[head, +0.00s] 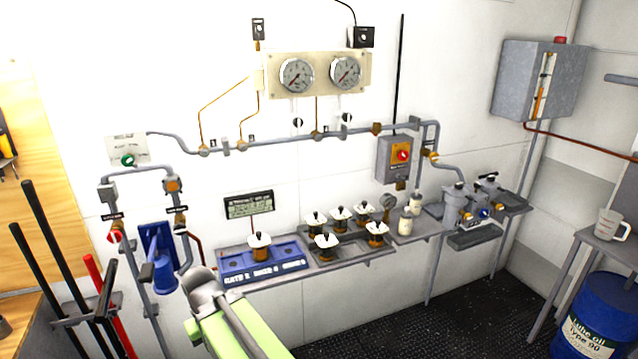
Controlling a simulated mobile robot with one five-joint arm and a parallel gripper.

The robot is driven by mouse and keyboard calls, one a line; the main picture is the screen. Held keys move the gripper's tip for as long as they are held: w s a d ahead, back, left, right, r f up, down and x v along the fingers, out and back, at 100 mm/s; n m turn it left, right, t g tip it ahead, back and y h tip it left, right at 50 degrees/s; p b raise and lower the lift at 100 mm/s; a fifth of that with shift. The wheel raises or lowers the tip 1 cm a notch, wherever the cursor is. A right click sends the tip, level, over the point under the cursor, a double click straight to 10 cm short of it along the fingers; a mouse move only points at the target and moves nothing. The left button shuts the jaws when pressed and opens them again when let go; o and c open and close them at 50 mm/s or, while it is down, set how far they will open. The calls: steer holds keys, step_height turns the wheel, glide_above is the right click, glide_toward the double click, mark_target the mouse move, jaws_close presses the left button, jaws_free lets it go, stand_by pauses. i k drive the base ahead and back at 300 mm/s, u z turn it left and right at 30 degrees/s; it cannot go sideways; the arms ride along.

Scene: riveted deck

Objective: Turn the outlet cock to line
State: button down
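Several small cocks and valves sit on the grey wall pipes, and their labels are too small to read, so I cannot tell which is the outlet cock. One with a red part (115,236) is on the left vertical pipe. An orange-brown fitting (180,222) is on the pipe beside the blue pump (160,262). Another orange fitting (431,154) is on the right pipe, near the grey switch box (392,163). My green arm reaches in from the bottom, and its grey end (207,288) is right of the pump, apparently apart from the cocks. Its fingers cannot be made out.
A wall shelf holds a blue tray (262,275), several white-topped jars and a twin filter unit (456,208). Two gauges (320,75) hang above. Long-handled tools (50,260) stand at left. A blue drum (604,315) stands at right. Dark floor beneath the shelf looks clear.

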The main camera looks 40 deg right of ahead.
mark_target(179, 229)
steer(key=z, duration=0.5)
steer(key=i, duration=0.95)
steer(key=z, duration=0.25)
steer(key=k, duration=0.55)
steer(key=u, duration=3.6)
steer(key=k, duration=0.55)
steer(key=u, duration=0.25)
